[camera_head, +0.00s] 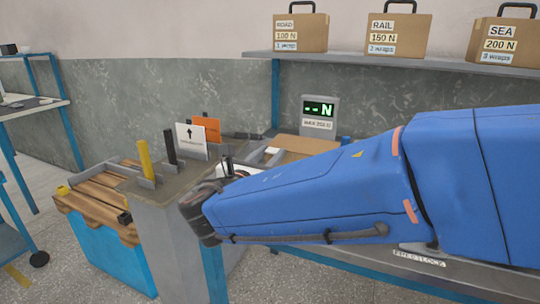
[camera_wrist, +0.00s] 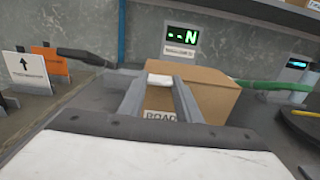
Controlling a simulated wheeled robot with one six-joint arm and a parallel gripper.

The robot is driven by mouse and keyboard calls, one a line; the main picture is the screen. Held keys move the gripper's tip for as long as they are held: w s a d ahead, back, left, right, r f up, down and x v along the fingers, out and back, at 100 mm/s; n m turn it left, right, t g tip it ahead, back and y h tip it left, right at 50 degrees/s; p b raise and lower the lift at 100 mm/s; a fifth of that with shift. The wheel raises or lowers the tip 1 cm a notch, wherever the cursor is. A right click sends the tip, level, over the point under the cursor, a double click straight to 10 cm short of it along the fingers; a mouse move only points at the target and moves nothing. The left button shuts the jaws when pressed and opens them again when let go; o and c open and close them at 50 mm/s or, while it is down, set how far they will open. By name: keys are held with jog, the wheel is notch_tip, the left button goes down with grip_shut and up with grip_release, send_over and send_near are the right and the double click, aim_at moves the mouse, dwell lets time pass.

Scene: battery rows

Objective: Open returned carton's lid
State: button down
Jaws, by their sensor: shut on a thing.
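The brown carton (camera_wrist: 212,98), marked ROAD on its front, stands on the grey bench in the wrist view. Its top looks flat and closed. My gripper (camera_wrist: 160,82) is at the carton's near top edge, its two fingers closed on a small pale tab (camera_wrist: 159,79). The fingers hide part of the carton's front, and I cannot tell how the tab joins the lid. In the head view a brown top surface, seemingly the same carton (camera_head: 306,144), shows behind my blue arm. My fingers are mostly hidden there.
A display (camera_wrist: 181,40) stands behind the carton. A green hose (camera_wrist: 275,86) lies at its right. White (camera_wrist: 24,68) and orange (camera_head: 206,129) signs stand to the left. Three handled cartons, including ROAD (camera_head: 300,33), sit on the shelf above.

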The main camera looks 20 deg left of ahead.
jog(key=shift+r+g, duration=0.5)
jog(key=shift+r, duration=0.2)
jog(key=w+r+g, duration=0.1)
jog(key=r+g, duration=0.1)
jog(key=w+r+g, duration=0.1)
jog(key=r, duration=0.1)
jog(key=r+g, duration=0.2)
jog(key=r, duration=0.1)
jog(key=shift+w+d+g, duration=0.1)
jog(key=shift+w+g, duration=0.2)
jog(key=shift+w, duration=0.1)
jog(key=w+d+r+g, duration=0.1)
jog(key=w+r+g, duration=0.4)
jog(key=w, duration=0.7)
jog(key=shift+r+g+y, duration=0.4)
jog(key=shift+r, duration=0.45)
jog(key=c, duration=1.3)
grip_release()
jog(key=shift+f, duration=0.1)
jog(key=shift+s, duration=0.1)
